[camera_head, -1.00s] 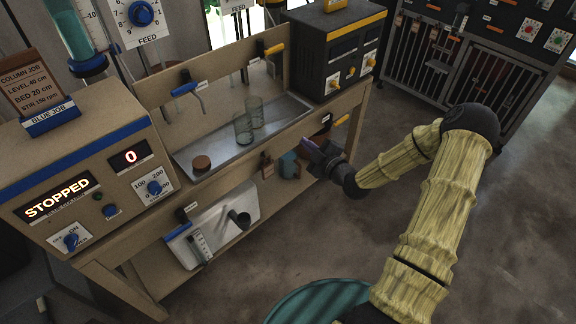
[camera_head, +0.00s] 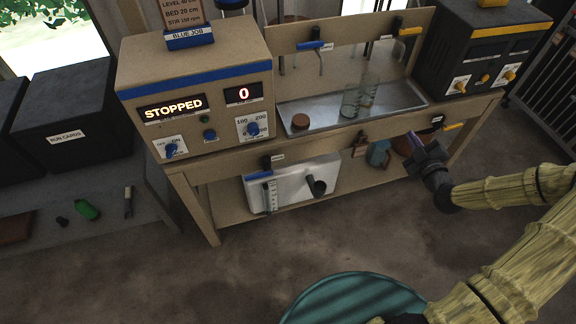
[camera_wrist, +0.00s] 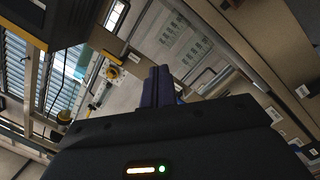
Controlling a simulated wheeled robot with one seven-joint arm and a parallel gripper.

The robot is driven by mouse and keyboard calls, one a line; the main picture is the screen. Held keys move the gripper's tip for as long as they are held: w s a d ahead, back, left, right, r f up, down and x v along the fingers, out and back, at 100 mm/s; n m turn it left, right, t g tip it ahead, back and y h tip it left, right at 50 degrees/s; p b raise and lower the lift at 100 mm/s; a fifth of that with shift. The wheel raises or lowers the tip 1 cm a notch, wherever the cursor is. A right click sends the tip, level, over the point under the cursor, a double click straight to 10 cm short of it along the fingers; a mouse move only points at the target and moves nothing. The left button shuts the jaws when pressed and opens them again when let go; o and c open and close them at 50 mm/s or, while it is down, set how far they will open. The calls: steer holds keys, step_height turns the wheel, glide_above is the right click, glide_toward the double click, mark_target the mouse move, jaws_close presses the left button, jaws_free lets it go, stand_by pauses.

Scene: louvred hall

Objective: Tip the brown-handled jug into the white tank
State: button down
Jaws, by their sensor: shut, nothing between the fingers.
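A white tank (camera_head: 290,186) with a scale strip and a dark round spout or funnel stands on the lower shelf of the wooden bench. A blue-grey vessel (camera_head: 378,153), perhaps the jug, is on the same shelf farther right. Brown shapes show on both sides of it, but I cannot tell whether one is a handle. My gripper (camera_head: 413,138) is shut and empty, just right of this vessel at the bench's front. Its closed fingers (camera_wrist: 158,86) also show in the wrist view, where I recognise neither jug nor tank.
The bench top holds a control box (camera_head: 195,85) reading STOPPED, a metal tray (camera_head: 325,118) with glass beakers, and a dark box (camera_head: 480,50). A side table at left bears a green bottle (camera_head: 87,210). A teal round object (camera_head: 350,300) is at the bottom.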

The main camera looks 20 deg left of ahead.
steer(key=c, duration=2.2)
jaws_free()
steer(key=c, duration=1.4)
jaws_free()
steer(key=shift+a+f+g, duration=0.1)
steer(key=shift+a+g, duration=0.1)
steer(key=shift+g, duration=0.1)
steer(key=shift+c, duration=0.2)
steer(key=shift+o, duration=0.4)
steer(key=shift+s+a+f+g, duration=0.15)
steer(key=shift+s+a+g, duration=0.1)
steer(key=shift+g, duration=0.15)
steer(key=s+r+m+g+h, duration=0.4)
steer(key=s+m, duration=0.3)
steer(key=s, duration=0.6)
steer(key=s+r+m+g+h, duration=0.3)
steer(key=s+r+m+g, duration=0.2)
steer(key=s, duration=0.8)
steer(key=m+g, duration=0.2)
steer(key=m, duration=0.1)
steer(key=shift+r+h, duration=0.25)
steer(key=shift+h, duration=0.15)
steer(key=shift+w+d, duration=0.1)
